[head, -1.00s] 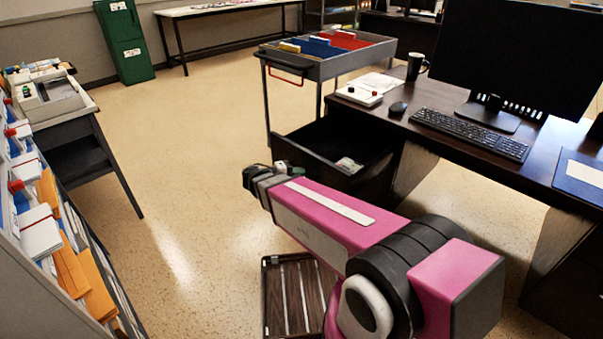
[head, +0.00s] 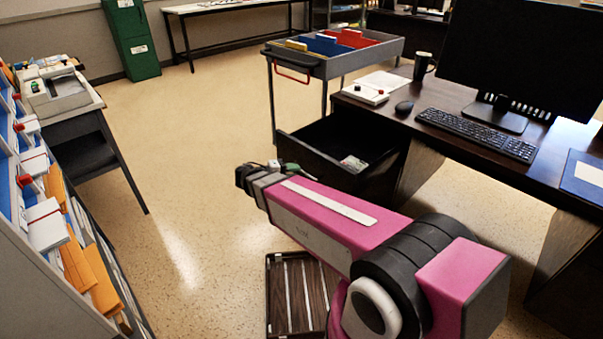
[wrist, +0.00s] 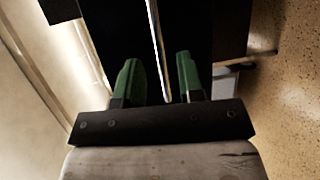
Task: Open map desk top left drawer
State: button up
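The map desk (head: 440,150) is dark and stands at the right in the head view. Its top left drawer (head: 330,158) is pulled well out, with its inside showing and a small pale item lying in it. My gripper (head: 283,166) is in front of and below the drawer's front face in the head view, partly hidden by my pink arm. In the wrist view my gripper (wrist: 159,78) has two green fingers set apart. I cannot tell whether the fingers touch the drawer.
A slatted dark crate (head: 296,290) lies on the floor below my arm. A grey cart (head: 372,58) with coloured folders stands behind the drawer. A side table (head: 85,130) and an orange-and-white folder rack (head: 65,240) are at left. The floor between is clear.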

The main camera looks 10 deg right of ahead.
jog(key=v, duration=0.6)
jog(key=shift+a, duration=0.25)
jog(key=shift+a, duration=0.1)
